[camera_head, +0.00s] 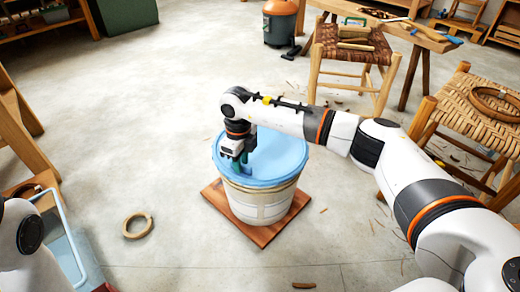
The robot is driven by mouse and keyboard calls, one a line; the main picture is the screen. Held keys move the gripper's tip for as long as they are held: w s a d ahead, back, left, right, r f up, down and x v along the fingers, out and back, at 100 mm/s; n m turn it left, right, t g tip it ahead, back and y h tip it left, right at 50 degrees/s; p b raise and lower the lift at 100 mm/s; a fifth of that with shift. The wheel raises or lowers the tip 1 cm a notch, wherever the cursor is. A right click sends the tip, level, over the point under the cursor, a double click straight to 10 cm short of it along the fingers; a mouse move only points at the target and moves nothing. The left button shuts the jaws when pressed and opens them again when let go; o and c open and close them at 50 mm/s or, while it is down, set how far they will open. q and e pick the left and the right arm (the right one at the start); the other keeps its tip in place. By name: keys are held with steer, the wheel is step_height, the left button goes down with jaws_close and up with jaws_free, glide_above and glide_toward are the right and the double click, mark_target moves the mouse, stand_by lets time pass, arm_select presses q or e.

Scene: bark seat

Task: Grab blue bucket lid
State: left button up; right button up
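The blue bucket lid (284,155) sits on top of a cream bucket (262,206), covering its mouth. The bucket stands upright on a square wooden board (215,193) on the floor. My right arm reaches in from the right, and its gripper (240,168) points down at the lid's left part, near the rim. The fingers are small and partly dark, so I cannot tell whether they are open or closed on the lid. My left arm shows only as white links at the lower left; its gripper is not in view.
Woven stools (352,48) and a woven chair (480,105) stand at the back and right. A wooden frame (20,125) is at the left edge. The floor behind the bucket is mostly clear.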

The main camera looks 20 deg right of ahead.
jaws_close()
steer(key=shift+r, duration=0.1)
